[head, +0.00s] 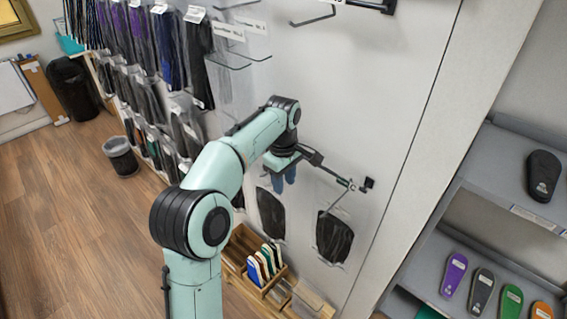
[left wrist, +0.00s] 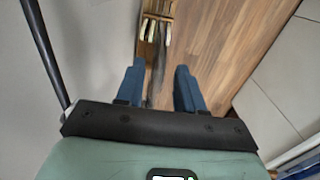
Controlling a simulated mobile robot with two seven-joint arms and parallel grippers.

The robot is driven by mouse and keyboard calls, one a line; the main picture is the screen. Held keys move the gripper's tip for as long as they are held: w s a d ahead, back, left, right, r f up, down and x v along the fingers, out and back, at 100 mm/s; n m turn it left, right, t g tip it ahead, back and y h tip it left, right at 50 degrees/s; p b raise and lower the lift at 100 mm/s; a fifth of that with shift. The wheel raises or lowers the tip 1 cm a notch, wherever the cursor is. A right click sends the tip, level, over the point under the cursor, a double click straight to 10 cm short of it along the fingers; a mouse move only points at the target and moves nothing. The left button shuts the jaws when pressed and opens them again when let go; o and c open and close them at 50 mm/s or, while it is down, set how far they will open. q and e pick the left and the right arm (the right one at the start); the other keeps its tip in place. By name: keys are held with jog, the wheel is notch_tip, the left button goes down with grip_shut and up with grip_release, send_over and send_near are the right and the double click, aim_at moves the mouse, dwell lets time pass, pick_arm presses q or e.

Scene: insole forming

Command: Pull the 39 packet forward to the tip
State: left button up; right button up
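My left gripper (head: 284,177) is in front of the white wall panel, its blue fingers pointing down. In the left wrist view its two fingers (left wrist: 158,72) stand apart, open. A thin, dark, blurred strip lies in the gap between them, perhaps a packet seen edge-on; I cannot tell if it is touched. In the head view a dark packet (head: 271,214) hangs just below the gripper. Another dark packet (head: 334,238) hangs to its right, under a hook (head: 350,185). No size number is readable, so I cannot tell which is 39. My right gripper is not in view.
A wooden rack (head: 283,290) with coloured upright pieces stands below; it also shows in the left wrist view (left wrist: 150,30). Shelves with insoles (head: 453,275) are at the right. Many packets (head: 150,60) hang at the upper left. The wooden floor (head: 70,210) is open.

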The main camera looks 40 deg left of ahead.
pick_arm(q)
notch_tip(320, 180, up, 12)
jog(key=shift+s+r, duration=0.15)
dwell(0.3)
dwell(0.6)
